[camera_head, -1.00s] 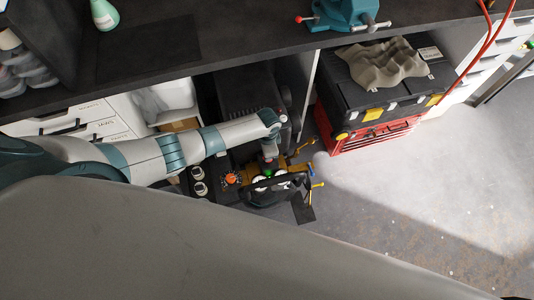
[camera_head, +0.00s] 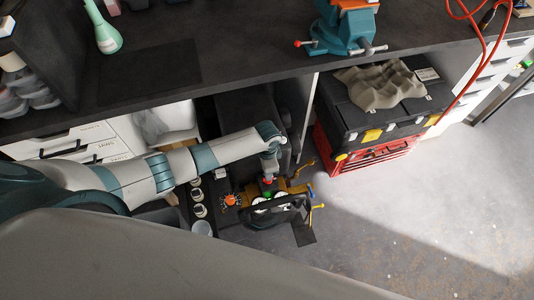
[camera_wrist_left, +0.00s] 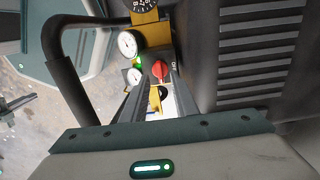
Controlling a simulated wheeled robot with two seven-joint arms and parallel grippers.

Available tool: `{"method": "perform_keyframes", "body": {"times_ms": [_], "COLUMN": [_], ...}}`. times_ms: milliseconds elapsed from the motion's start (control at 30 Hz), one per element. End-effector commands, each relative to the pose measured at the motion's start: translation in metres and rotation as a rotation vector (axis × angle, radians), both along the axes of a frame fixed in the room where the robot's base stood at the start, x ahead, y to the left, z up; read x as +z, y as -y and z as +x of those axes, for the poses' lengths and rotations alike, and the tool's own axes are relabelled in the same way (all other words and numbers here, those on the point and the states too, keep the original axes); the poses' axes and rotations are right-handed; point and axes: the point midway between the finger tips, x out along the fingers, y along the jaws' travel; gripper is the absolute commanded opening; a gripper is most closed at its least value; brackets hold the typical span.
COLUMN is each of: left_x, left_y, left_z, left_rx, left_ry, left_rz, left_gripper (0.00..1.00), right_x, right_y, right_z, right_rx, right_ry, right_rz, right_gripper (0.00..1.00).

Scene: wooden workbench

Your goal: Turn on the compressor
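The compressor (camera_head: 240,108) is a black ribbed machine under the bench, and its ribbed side fills the right of the wrist view (camera_wrist_left: 262,55). Its panel carries a red knob (camera_wrist_left: 160,69) beside an "OFF" mark, white round gauges (camera_wrist_left: 129,43) and a black dial (camera_wrist_left: 145,5). My left gripper (camera_wrist_left: 155,82) points at the red knob. Its two dark fingers are apart, with the knob showing between their tips. I cannot tell whether they touch it. In the head view the left gripper (camera_head: 268,172) is over the panel, small and partly hidden. My right gripper is not in view.
A red toolbox (camera_head: 372,155) with a black case (camera_head: 400,108) on top stands right of the compressor. White drawers (camera_head: 80,142) are at left. Floor (camera_head: 400,220) at right is clear.

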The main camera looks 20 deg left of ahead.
Motion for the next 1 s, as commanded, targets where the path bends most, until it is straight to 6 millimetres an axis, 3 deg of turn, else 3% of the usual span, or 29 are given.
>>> {"method": "perform_keyframes", "body": {"times_ms": [600,800,1000], "left_x": [0.106,0.123,0.126], "left_y": [0.001,0.000,0.000], "left_z": [0.001,0.000,0.000], "left_rx": [-0.003,-0.002,-0.002], "left_ry": [0.004,0.001,0.001], "left_rz": [-0.002,0.000,0.000], "left_gripper": [0.27,0.27,0.27], "right_x": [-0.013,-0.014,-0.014], "right_y": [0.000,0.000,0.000], "right_z": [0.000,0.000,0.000], "right_rx": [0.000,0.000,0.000], "right_ry": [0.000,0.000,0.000], "right_rz": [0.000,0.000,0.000], "right_gripper": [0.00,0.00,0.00]}}
